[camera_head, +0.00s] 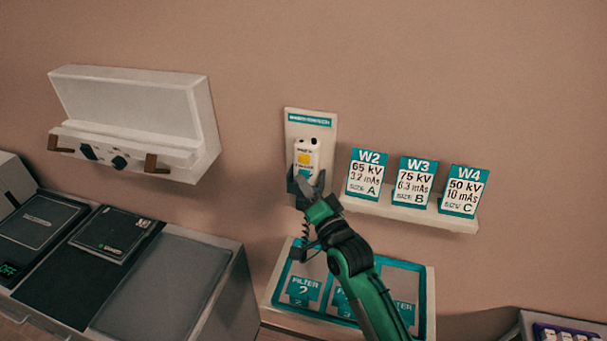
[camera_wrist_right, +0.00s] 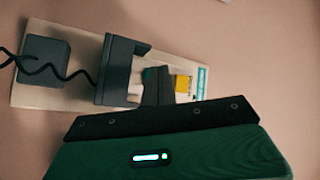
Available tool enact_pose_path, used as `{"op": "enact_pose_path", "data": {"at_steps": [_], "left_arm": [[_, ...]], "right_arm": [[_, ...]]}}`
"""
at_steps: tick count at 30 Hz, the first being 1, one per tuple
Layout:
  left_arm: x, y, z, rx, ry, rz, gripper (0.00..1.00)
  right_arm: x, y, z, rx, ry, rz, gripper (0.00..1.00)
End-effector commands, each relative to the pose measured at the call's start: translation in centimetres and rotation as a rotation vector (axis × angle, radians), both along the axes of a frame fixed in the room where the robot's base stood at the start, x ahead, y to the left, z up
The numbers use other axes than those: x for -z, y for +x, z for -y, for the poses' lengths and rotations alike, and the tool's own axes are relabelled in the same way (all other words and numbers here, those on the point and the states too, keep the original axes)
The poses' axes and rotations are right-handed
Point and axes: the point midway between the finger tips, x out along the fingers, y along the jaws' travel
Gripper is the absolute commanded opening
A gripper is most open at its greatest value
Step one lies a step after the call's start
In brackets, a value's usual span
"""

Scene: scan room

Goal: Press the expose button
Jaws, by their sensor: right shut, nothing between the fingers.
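A white handset (camera_head: 307,147) with a yellow patch and a teal part hangs on a pale wall plate (camera_head: 325,126) with a teal header. I cannot read its small labels, so I cannot tell which part is the expose button. My right gripper (camera_head: 307,183) is shut and empty, with its fingertips at the handset's lower end and hiding part of it. In the right wrist view, the dark fingers (camera_wrist_right: 150,85) overlap the plate beside the yellow patch (camera_wrist_right: 183,85). I cannot tell whether they touch the handset. My left gripper is not in view.
A shelf (camera_head: 400,213) right of the plate holds cards W2 (camera_head: 367,174), W3 (camera_head: 415,182) and W4 (camera_head: 463,191). A filter tray (camera_head: 431,300) lies below my right arm. A white wall unit (camera_head: 135,100) is at left, above a dark-topped cabinet (camera_head: 165,285). A dark coiled cord (camera_wrist_right: 55,70) hangs near the plate.

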Motion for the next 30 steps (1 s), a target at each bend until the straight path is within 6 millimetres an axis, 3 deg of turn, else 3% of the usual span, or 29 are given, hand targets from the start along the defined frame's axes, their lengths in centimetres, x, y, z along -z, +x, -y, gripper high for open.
{"op": "enact_pose_path", "data": {"at_steps": [17,30], "left_arm": [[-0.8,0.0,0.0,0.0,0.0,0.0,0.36],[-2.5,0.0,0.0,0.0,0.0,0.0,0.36]], "right_arm": [[-0.1,-1.4,-0.5,0.0,0.001,0.0,0.0],[-0.1,-5.3,-1.7,0.0,0.001,-0.002,0.0]]}}
